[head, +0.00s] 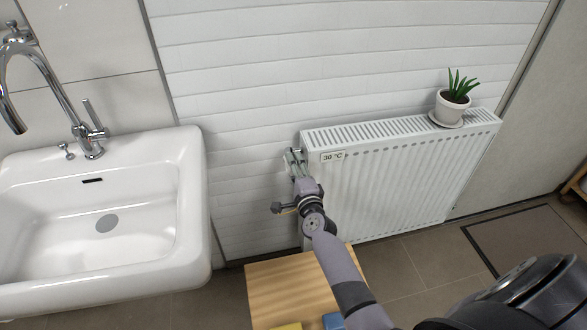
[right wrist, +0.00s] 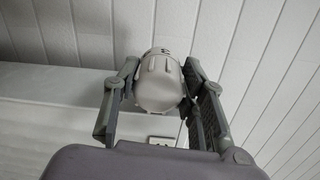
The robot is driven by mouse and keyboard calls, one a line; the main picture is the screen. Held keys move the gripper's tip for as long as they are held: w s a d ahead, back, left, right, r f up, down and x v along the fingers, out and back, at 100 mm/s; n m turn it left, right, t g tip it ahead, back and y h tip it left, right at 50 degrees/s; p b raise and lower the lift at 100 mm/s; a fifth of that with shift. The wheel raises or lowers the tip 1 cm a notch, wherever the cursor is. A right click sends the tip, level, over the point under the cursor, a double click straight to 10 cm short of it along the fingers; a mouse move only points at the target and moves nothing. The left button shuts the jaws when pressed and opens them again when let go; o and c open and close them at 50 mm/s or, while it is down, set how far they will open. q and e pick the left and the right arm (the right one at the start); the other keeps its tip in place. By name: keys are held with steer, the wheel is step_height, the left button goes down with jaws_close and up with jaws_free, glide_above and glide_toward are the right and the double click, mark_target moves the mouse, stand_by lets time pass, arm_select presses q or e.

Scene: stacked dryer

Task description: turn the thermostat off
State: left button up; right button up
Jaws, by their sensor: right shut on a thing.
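The thermostat is a white ribbed knob (right wrist: 160,82) in the right wrist view, between the two fingers of my right gripper (right wrist: 160,92). The fingers are shut on it, one on each side. In the head view my right gripper (head: 297,165) is at the upper left corner of the white radiator (head: 395,185), and it mostly hides the knob there. A small label reading "30 °C" (head: 333,156) is on the radiator's front just right of the gripper. The knob's own scale is too small to read. My left gripper is not in view.
A white sink (head: 190,215) with a chrome tap (head: 85,130) stands on the left. A potted plant (head: 452,103) sits on the radiator's top right. A wooden surface (head: 275,290) with yellow and blue items lies below my right arm.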

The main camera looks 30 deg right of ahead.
stand_by(0.5)
steer(key=o, duration=1.2)
steer(key=shift+s, duration=0.1)
steer(key=v, duration=1.2)
steer(key=shift+f, duration=0.1)
